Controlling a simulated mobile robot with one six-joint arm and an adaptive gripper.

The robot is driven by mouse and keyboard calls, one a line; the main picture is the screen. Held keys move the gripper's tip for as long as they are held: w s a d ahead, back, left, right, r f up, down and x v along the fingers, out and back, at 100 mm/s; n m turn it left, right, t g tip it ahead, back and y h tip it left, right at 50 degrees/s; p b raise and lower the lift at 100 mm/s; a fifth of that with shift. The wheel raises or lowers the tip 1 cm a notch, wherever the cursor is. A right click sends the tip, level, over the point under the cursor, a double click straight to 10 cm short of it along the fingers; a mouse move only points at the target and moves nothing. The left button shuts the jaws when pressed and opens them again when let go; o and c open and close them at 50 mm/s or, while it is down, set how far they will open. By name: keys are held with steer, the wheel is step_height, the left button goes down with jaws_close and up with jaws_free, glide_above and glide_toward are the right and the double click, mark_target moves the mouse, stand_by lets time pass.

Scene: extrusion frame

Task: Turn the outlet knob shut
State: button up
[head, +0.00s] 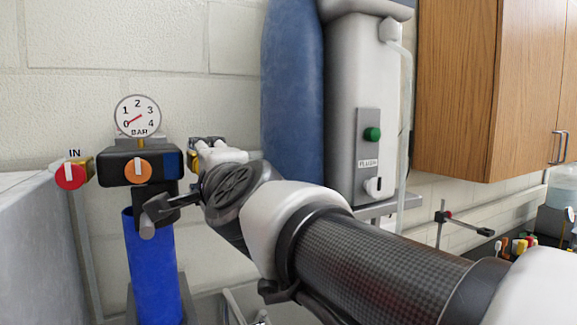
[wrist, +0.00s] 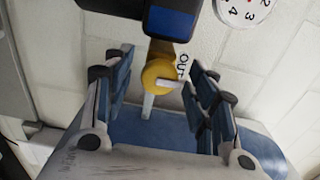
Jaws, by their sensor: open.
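The outlet knob (wrist: 158,75) shows in the wrist view as a yellow round piece with a pale bar across it, beside an "OUT" label. My gripper (wrist: 162,68) is open, with one blue-padded finger on each side of the knob and a visible gap to both. I see no contact. In the head view my gripper (head: 175,180) reaches to the right side of the filter unit. The outlet knob is hidden there behind my gripper and wrist.
The filter head (head: 139,166) carries an orange knob, above a blue cylinder (head: 154,270). A red IN knob (head: 70,176) is at its left. A gauge (head: 137,116) above reads near 0. A blue tank (head: 292,95) and a white dispenser (head: 362,100) stand behind my arm.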

steer(key=v, duration=1.2)
stand_by(0.5)
